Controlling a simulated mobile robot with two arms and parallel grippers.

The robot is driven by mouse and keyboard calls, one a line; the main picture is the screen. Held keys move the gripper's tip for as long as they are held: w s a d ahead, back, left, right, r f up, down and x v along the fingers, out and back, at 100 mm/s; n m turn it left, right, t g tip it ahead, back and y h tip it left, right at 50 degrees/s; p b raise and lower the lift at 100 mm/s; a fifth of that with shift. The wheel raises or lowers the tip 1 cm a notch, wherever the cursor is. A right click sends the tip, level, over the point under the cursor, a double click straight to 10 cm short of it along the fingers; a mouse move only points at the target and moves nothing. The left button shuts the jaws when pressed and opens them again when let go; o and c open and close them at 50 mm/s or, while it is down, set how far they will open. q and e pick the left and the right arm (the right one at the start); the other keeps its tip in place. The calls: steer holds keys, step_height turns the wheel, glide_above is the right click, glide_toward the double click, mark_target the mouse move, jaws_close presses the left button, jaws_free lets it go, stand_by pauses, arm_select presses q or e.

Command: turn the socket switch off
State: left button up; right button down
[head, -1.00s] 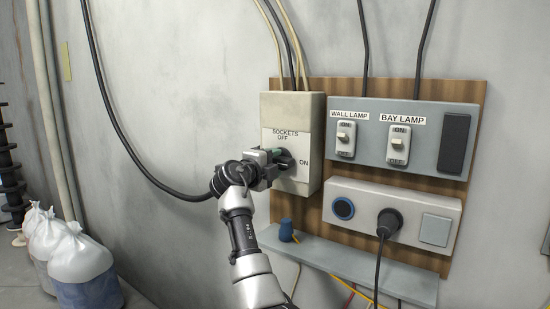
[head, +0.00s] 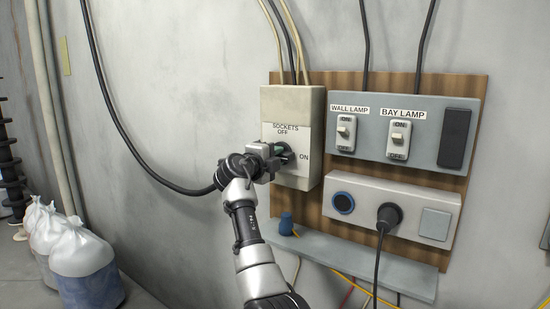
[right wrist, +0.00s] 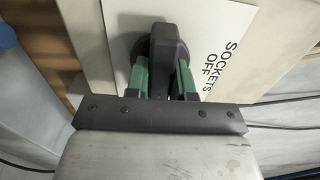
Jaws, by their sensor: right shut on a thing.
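The socket switch (head: 289,158) is a dark rotary knob on the front of a beige box (head: 304,103) marked SOCKETS, with OFF above the knob and ON to its right. My right gripper (head: 275,151) reaches it from the left. In the right wrist view the green-padded fingers of my right gripper (right wrist: 162,80) lie on both sides of the knob's black handle (right wrist: 168,50), shut on it. The gripper partly hides the knob in the head view, and I cannot tell its exact angle. My left gripper is not in view.
Right of the box, a grey panel (head: 425,115) carries the wall lamp switch (head: 345,133) and the bay lamp switch (head: 398,139). Below are a socket strip (head: 365,220) with a black plug (head: 388,216) and a grey shelf (head: 385,268). A black cable hangs behind my right gripper.

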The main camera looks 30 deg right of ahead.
steer(key=n+b, duration=0.1)
steer(key=n, duration=0.2)
steer(key=shift+f+b, duration=0.2)
steer(key=shift+b, duration=0.2)
steer(key=shift+n, duration=0.9)
steer(key=n, duration=0.2)
steer(key=shift+n+b, duration=0.35)
steer(key=shift+n, duration=0.05)
steer(key=n, duration=0.4)
steer(key=shift+r+n, duration=0.15)
steer(key=shift+n, duration=0.15)
steer(key=n+p, duration=0.1)
steer(key=n, duration=0.4)
steer(key=shift+p, duration=0.3)
steer(key=shift+n, duration=0.4)
steer(key=c, duration=1)
jaws_free()
steer(key=shift+o, duration=0.2)
